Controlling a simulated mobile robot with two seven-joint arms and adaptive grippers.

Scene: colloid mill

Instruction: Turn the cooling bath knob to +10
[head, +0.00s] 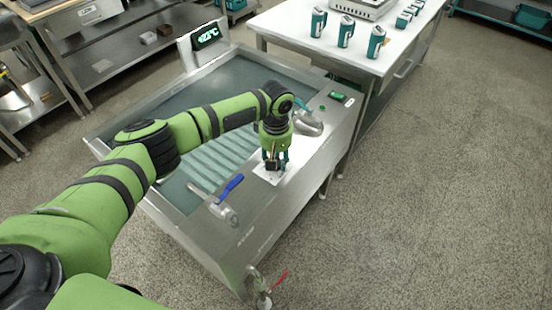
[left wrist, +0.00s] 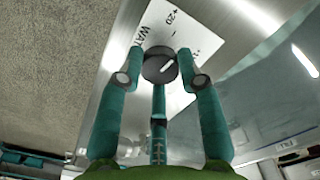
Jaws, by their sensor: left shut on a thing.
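The cooling bath knob (left wrist: 155,66) is a dark round dial with a white pointer mark, in the left wrist view. It sits on a white label plate (left wrist: 190,45) printed with "+20" and part of a word starting "WAT". My left gripper (left wrist: 161,58) is shut on the knob, with a finger on either side. In the head view my left gripper (head: 274,162) points down at the white plate (head: 266,178) on the bath's front ledge and mostly hides the knob. The display (head: 207,37) at the back of the cooling bath (head: 262,215) seems to read +21 °C. My right gripper does not show.
A tap with a blue lever (head: 230,187) stands left of the plate. A metal fitting (head: 308,123) and a green switch (head: 336,95) lie right of it. A white table (head: 290,22) with several teal-and-white devices is behind. Floor at the right is clear.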

